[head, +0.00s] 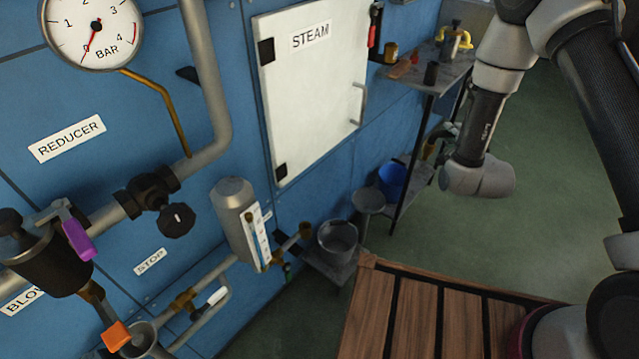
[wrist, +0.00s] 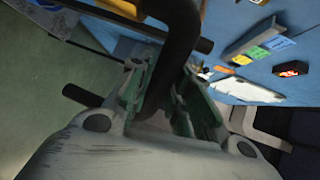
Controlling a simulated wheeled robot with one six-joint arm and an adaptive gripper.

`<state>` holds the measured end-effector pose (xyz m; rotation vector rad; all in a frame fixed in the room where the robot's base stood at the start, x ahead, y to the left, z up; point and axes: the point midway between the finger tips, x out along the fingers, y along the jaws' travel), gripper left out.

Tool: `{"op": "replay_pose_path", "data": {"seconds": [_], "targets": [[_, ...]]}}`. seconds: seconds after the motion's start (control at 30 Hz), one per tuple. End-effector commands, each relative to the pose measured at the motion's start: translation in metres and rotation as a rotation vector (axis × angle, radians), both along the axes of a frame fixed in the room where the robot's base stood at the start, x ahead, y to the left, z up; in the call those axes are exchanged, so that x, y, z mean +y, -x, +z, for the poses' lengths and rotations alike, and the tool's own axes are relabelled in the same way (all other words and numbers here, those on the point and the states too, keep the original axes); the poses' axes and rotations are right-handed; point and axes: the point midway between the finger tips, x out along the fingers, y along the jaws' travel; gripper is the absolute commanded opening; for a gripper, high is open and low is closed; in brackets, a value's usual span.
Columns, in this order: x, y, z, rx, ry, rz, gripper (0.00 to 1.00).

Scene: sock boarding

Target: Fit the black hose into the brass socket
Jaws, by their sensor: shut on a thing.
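My gripper (wrist: 165,95) is shut on the black hose (wrist: 180,45), which runs up between its green-padded fingers in the wrist view. A dark rod end (wrist: 82,95) shows left of the fingers; I cannot tell whether it is part of the hose. In the head view my gripper (head: 445,132) is at the right, above the floor by the shelf and largely hidden by my wrist.
A metal shelf (head: 440,68) with small items stands by the blue wall, with a blue bucket (head: 392,180) below. A grey bucket (head: 338,238) stands beside the brass fitting. A slatted wooden top (head: 415,310) is in front. Green floor (head: 540,220) is clear at right.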

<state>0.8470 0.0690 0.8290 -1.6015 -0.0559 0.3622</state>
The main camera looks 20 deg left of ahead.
Motion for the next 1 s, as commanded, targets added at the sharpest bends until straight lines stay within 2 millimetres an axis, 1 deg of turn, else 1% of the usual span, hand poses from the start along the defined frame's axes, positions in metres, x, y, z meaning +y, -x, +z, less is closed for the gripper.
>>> {"op": "replay_pose_path", "data": {"seconds": [0.03, 0.07, 0.1, 0.17, 0.2, 0.27, 0.3, 0.37, 0.4, 0.5, 0.6, 0.7, 0.8, 1.0], "targets": [[0.035, 0.004, -0.011, -0.001, 0.003, 0.060, 0.00], [0.053, 0.007, -0.017, -0.002, 0.006, 0.093, 0.00], [0.078, 0.012, -0.025, -0.003, 0.008, 0.136, 0.00], [0.114, 0.022, -0.038, -0.006, 0.010, 0.202, 0.00], [0.139, 0.030, -0.046, -0.008, 0.012, 0.247, 0.00], [0.173, 0.043, -0.058, -0.011, 0.016, 0.311, 0.00], [0.196, 0.054, -0.066, -0.013, 0.018, 0.354, 0.00], [0.229, 0.071, -0.078, -0.017, 0.021, 0.417, 0.00], [0.248, 0.083, -0.086, -0.019, 0.023, 0.457, 0.00], [0.290, 0.112, -0.103, -0.024, 0.026, 0.543, 0.00], [0.320, 0.137, -0.116, -0.028, 0.027, 0.610, 0.00], [0.338, 0.154, -0.125, -0.031, 0.029, 0.652, 0.00], [0.348, 0.163, -0.129, -0.033, 0.028, 0.675, 0.00], [0.350, 0.165, -0.130, -0.033, 0.029, 0.680, 0.00]]}}
